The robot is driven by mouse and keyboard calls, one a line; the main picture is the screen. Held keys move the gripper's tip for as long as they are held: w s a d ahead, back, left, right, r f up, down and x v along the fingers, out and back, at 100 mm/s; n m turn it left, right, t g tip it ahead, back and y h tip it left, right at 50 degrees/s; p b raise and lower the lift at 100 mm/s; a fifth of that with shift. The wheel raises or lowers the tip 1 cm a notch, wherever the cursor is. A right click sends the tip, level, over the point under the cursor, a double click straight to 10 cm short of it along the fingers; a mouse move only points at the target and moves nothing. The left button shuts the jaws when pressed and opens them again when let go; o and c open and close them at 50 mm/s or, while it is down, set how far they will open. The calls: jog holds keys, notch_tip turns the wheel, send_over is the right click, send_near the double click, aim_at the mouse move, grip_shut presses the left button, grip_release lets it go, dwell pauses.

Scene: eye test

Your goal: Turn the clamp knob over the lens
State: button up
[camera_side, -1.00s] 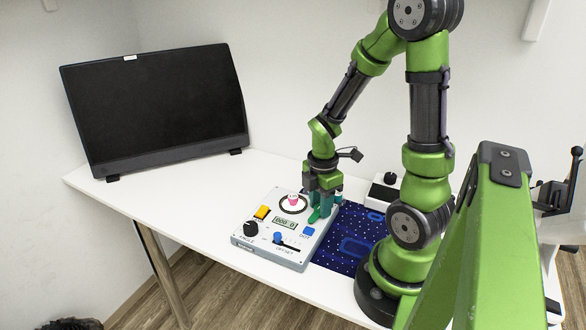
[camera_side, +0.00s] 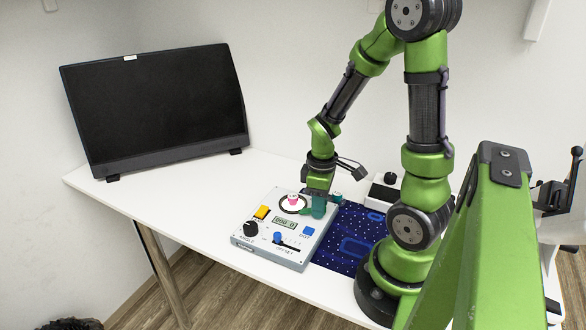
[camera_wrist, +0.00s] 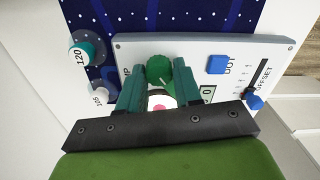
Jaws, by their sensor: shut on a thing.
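The clamp knob (camera_wrist: 159,70) is green and round with a pale line on its top, in the wrist view next to letters partly hidden by a finger. My gripper (camera_wrist: 160,68) has its two teal fingers shut on the knob, one on each side. In the side view my gripper (camera_side: 318,207) is low over the right back part of the grey device (camera_side: 268,252) and hides the knob. The lens (camera_side: 293,199), white with a pink middle, sits in a dark ring to the left of the fingers. In the wrist view the lens (camera_wrist: 160,101) is partly covered by my gripper.
The device also bears a yellow switch (camera_side: 262,212), a display (camera_side: 285,221), a black knob (camera_side: 250,229), a blue slider (camera_side: 278,237) and a blue button (camera_side: 308,231). Teal (camera_wrist: 87,47) and white (camera_wrist: 98,95) numbered round things stand beside it. A monitor (camera_side: 155,108) stands behind left.

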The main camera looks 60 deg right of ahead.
jog(key=m, duration=0.6)
jog(key=shift+w+m, duration=0.15)
jog(key=shift+m, duration=0.65)
jog(key=shift+d, duration=0.2)
jog(key=o, duration=0.8)
jog(key=shift+a+r, duration=0.1)
notch_tip(320, 180, up, 17)
jog(key=shift+f, duration=0.1)
